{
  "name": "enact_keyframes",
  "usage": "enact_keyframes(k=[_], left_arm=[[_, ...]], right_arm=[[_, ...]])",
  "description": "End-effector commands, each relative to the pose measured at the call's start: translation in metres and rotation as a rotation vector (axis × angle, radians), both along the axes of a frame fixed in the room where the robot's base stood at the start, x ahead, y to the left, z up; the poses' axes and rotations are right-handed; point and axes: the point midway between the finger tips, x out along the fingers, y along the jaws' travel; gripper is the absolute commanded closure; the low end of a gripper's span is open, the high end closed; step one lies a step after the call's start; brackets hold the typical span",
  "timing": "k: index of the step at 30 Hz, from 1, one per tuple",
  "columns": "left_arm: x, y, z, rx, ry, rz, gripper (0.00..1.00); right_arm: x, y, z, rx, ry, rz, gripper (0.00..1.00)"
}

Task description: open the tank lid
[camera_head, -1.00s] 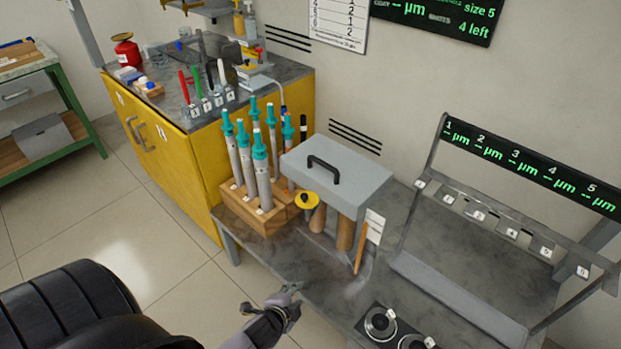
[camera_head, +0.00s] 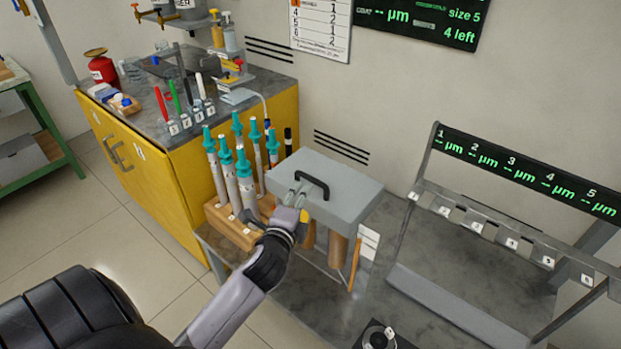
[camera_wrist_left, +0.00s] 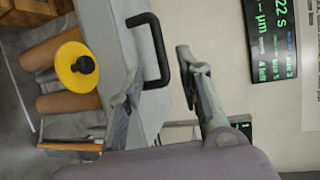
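The tank has a flat grey lid (camera_head: 335,196) with a black handle (camera_head: 313,184) on top. The lid lies level on the tank, whose front is partly hidden by my arm. My left gripper (camera_head: 296,195) is at the lid's left front, close to the handle. In the left wrist view the handle (camera_wrist_left: 153,48) stands between the two spread fingers of my left gripper (camera_wrist_left: 158,92), near their tips. The fingers are open and do not close on it. A yellow disc with a black knob (camera_wrist_left: 77,66) is at the tank's front. My right gripper is not in view.
A wooden rack (camera_head: 232,226) with teal-topped tools stands just left of the tank. A sloped stand with a numbered display (camera_head: 525,172) is to the right. Bare bench (camera_head: 425,305) lies between.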

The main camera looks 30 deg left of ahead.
Motion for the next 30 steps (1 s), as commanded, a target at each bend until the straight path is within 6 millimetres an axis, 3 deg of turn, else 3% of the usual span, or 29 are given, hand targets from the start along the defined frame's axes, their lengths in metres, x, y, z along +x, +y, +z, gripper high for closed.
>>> enact_keyframes(k=[6, 12, 18, 27, 30], left_arm=[[0.046, 0.015, -0.008, 0.000, -0.001, 0.001, 0.67], [0.076, 0.025, -0.015, -0.001, 0.000, 0.000, 0.67], [0.090, 0.030, -0.018, -0.002, 0.002, -0.001, 0.67], [0.091, 0.030, -0.018, -0.001, 0.001, -0.001, 0.67], [0.091, 0.030, -0.018, -0.001, 0.001, -0.001, 0.73]], right_arm=[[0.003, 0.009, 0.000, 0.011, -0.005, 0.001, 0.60], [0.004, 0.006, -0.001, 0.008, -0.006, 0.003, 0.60], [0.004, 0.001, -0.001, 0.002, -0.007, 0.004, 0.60], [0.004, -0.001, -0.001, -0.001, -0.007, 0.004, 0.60], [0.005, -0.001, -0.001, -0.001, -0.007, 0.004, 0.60]])
